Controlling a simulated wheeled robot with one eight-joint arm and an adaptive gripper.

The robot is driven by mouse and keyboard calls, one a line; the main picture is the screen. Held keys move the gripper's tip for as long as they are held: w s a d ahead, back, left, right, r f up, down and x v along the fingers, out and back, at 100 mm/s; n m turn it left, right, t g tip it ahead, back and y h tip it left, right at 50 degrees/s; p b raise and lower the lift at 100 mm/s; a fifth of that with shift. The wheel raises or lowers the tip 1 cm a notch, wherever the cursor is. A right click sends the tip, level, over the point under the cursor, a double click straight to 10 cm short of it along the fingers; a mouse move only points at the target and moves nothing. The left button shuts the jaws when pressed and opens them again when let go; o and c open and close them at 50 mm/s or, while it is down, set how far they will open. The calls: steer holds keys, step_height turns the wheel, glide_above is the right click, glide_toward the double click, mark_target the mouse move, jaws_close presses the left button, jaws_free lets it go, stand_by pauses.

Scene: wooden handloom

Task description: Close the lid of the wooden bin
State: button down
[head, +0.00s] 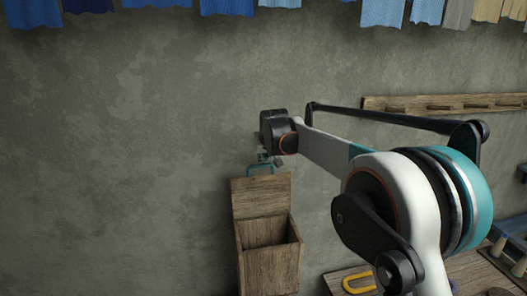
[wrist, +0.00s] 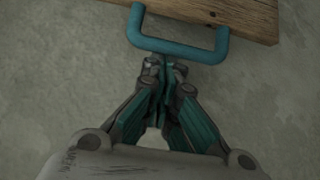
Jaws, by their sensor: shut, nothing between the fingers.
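The wooden bin (head: 268,262) stands against the wall in the head view, with its box open at the top. Its lid (head: 261,196) is raised upright at the back of the box and also shows in the wrist view (wrist: 245,14). A teal handle (head: 262,168) sits on the lid's upper edge; in the wrist view the handle (wrist: 180,48) spans just ahead of my fingers. My gripper (wrist: 165,62) is shut and empty, its tips close to the handle's bar. I cannot tell whether they touch it. In the head view my gripper (head: 268,158) is small and partly hidden.
Blue and beige cloths (head: 226,6) hang along the top of the wall. A wooden peg rail (head: 445,104) is on the wall at right. A low wooden surface with a yellow loop (head: 358,283) lies right of the bin. The wall left of the bin is clear.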

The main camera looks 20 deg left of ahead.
steer(key=shift+w+f, duration=0.15)
steer(key=shift+f, duration=0.05)
stand_by(0.5)
